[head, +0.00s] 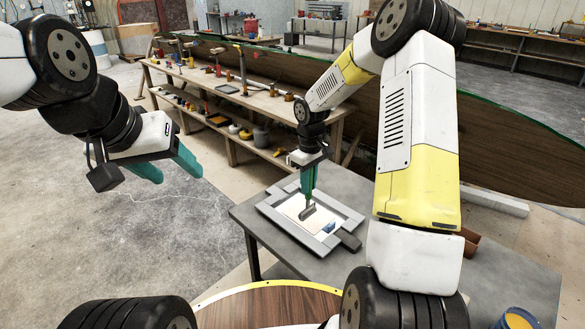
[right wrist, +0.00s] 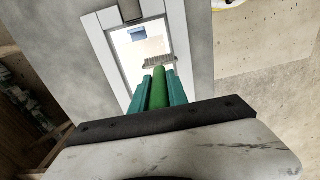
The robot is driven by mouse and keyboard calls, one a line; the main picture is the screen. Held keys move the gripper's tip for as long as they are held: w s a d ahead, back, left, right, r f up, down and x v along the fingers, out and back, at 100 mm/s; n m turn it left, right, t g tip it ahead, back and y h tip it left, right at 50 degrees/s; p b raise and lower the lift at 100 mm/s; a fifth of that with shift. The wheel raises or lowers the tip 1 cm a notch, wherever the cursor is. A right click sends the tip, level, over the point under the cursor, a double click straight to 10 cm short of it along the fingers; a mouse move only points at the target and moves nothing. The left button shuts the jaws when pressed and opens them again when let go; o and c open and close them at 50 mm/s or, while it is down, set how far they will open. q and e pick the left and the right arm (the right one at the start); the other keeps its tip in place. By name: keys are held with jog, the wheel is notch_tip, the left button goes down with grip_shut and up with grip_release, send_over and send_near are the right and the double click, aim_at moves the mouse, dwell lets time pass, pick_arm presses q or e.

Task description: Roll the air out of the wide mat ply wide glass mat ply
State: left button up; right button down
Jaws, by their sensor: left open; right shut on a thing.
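The glass mat ply (head: 296,207) is a pale sheet lying inside a grey rectangular frame (head: 268,213) on the grey table. It also shows in the right wrist view (right wrist: 122,63). My right gripper (head: 309,190) is shut on the green handle of a roller (head: 308,212). The roller's ridged grey head (right wrist: 159,61) is over the ply; I cannot tell whether it touches. A small blue piece (head: 328,227) lies at one corner of the ply. My left gripper (head: 176,169) is open and empty, out over the floor to the left, well away from the table.
The grey table (head: 440,275) has a dark block (head: 349,240) at the frame's edge and a blue-and-yellow pot (head: 516,320) at the front right. Behind stands a wooden workbench (head: 262,100) with several tools, beside a long dark hull mould (head: 490,150). The floor at left is clear.

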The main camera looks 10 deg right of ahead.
jog(key=w+d+f, duration=0.1)
jog(key=d+f, duration=0.1)
jog(key=d, duration=0.7)
jog(key=shift+w+f, duration=0.15)
jog(key=shift+f, duration=0.1)
jog(key=shift+d+f, duration=0.1)
jog(key=shift+f, duration=0.7)
dwell(1.1)
jog(key=w+a, duration=1)
jog(key=a, duration=0.2)
jog(key=shift+a, duration=0.4)
dwell(1.4)
dwell(0.4)
